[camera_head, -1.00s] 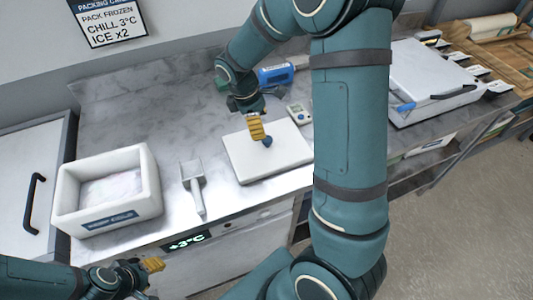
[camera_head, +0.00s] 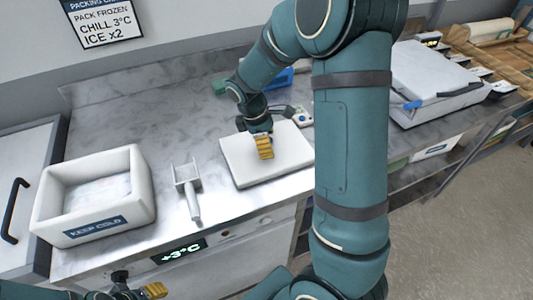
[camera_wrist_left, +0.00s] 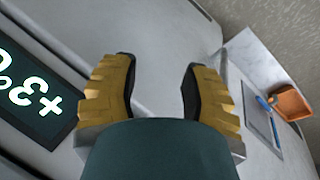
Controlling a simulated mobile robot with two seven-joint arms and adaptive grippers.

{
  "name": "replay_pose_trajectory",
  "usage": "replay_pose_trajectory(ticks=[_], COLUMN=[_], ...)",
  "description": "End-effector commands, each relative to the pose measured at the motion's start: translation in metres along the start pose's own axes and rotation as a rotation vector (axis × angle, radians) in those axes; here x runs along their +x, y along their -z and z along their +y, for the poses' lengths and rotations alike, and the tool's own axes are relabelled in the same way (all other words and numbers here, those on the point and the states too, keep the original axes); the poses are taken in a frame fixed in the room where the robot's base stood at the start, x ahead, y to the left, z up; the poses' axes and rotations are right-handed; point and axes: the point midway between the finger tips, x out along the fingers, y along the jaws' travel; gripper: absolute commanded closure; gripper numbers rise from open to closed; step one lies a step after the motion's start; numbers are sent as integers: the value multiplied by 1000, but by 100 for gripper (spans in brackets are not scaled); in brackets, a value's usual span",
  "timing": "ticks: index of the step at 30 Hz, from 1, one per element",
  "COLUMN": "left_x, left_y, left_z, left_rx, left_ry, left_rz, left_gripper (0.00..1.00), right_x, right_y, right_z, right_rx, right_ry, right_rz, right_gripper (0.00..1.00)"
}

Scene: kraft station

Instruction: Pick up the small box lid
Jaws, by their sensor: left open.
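A flat white slab with a blue knob, which looks like the small box lid (camera_head: 290,158), lies on the steel counter in the head view. My right gripper (camera_head: 264,148) is over its middle with yellow fingertips pointing down. The knob is now hidden behind the fingers, so I cannot tell whether they grip it. My left gripper (camera_head: 150,291) is low at the bottom left in the head view, in front of the counter. In the left wrist view its yellow fingers (camera_wrist_left: 158,95) are spread apart with nothing between them.
An open white foam box (camera_head: 98,221) marked KEEP COLD stands left on the counter, beside a metal scoop (camera_head: 187,187). A small device (camera_head: 300,117) and a blue object (camera_head: 281,78) lie behind the slab. A white case (camera_head: 432,75) stands right.

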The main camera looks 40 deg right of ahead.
Motion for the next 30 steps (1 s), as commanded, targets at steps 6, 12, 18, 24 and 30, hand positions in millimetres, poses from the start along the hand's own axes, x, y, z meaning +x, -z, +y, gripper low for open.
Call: replay_pose_trajectory(ticks=[6, 12, 18, 24, 30], left_x=[-1, -1, -1, -3, -15], left_y=[0, 0, 0, 1, 5], left_z=[1, 1, 0, 1, 6], left_rx=[0, 0, 0, 0, -3], left_ry=[0, 0, 0, 0, 1], left_rz=[0, 0, 0, 2, 11], left_gripper=[54, 54, 54, 54, 54], right_x=[-1, -1, -1, -4, -19], right_y=[0, 0, 0, 0, 0], right_z=[0, 0, 0, 0, 0], right_rx=[0, 0, 0, 0, -1], right_ry=[0, 0, 0, 0, -1], right_rz=[0, 0, 0, 0, 0], right_gripper=[53, 100, 100, 100, 100])
